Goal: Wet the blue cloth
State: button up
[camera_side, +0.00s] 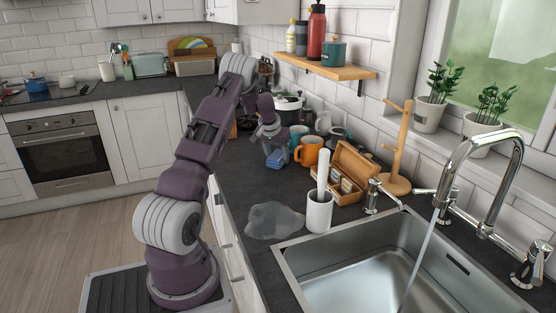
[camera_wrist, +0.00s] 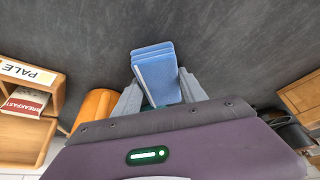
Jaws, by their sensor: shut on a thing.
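The blue cloth (camera_side: 276,160) is a small folded, layered piece, and it also shows in the wrist view (camera_wrist: 153,63). My gripper (camera_side: 271,148) is shut on it, with a grey finger on each side in the wrist view (camera_wrist: 158,88). The cloth is low over the dark worktop, left of the orange mug; I cannot tell whether it touches the surface. Water (camera_side: 417,268) runs from the chrome tap (camera_side: 484,140) into the steel sink (camera_side: 335,251) at the front right, well away from the cloth.
An orange mug (camera_side: 308,152), an open wooden box (camera_side: 352,165) and a white container (camera_side: 319,213) with an upright white handle stand between my gripper and the sink. A grey, puddle-like patch (camera_side: 274,220) lies left of the container. A wooden mug tree (camera_side: 398,150) stands behind.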

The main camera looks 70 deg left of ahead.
aim_at(277, 155)
notch_tip(277, 155, up, 10)
jog(key=w+d+r+m, duration=0.1)
jog(key=w+d, duration=0.3)
jog(key=d, duration=0.4)
jog(key=w+d+r+m, duration=0.1)
jog(key=w+d, duration=0.3)
jog(key=d, duration=0.4)
jog(key=d+m+t+h, duration=0.15)
jog(key=d+m, duration=0.25)
jog(key=d, duration=1.7)
jog(key=s+d+f+m+h, duration=0.25)
jog(key=s+d, duration=0.45)
jog(key=d, duration=0.4)
jog(key=s+d+r, duration=0.2)
jog(key=s+d, duration=0.6)
jog(key=s, duration=0.3)
jog(key=w+d+f, duration=0.1)
jog(key=w, duration=0.5)
jog(key=w+d+f, duration=0.1)
jog(key=w+d, duration=0.1)
jog(key=w, duration=0.5)
jog(key=shift+w+f+y, duration=0.15)
jog(key=shift+f+y, duration=0.25)
